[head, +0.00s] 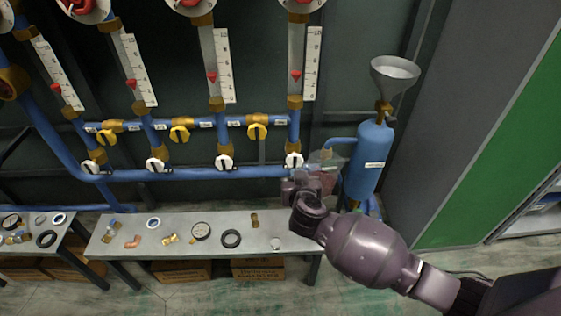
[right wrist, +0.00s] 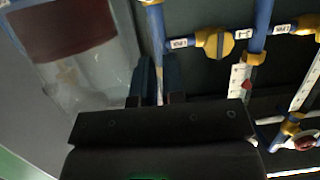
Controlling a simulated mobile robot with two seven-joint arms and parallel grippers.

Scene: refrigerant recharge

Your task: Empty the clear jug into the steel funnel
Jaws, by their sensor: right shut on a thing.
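The clear jug (head: 328,160) is in front of the blue pipes, left of the blue tank, mostly hidden behind my right gripper in the head view. In the right wrist view the jug (right wrist: 95,75) is large at the left, see-through, with a dark red-brown band of what looks like liquid. My right gripper (right wrist: 152,85) is shut on the jug at its edge; I cannot tell whether on a handle. It also shows in the head view (head: 305,182). The steel funnel (head: 395,72) stands upright above the tank, higher and to the right of the jug. My left gripper is out of view.
The blue tank (head: 369,160) joins the funnel through a brass fitting (head: 383,108). Blue pipes with yellow valves (head: 257,131), white valves (head: 223,162) and gauge tubes fill the left. A bench (head: 185,252) below holds small fittings and rings. A grey-green cabinet (head: 470,130) stands at the right.

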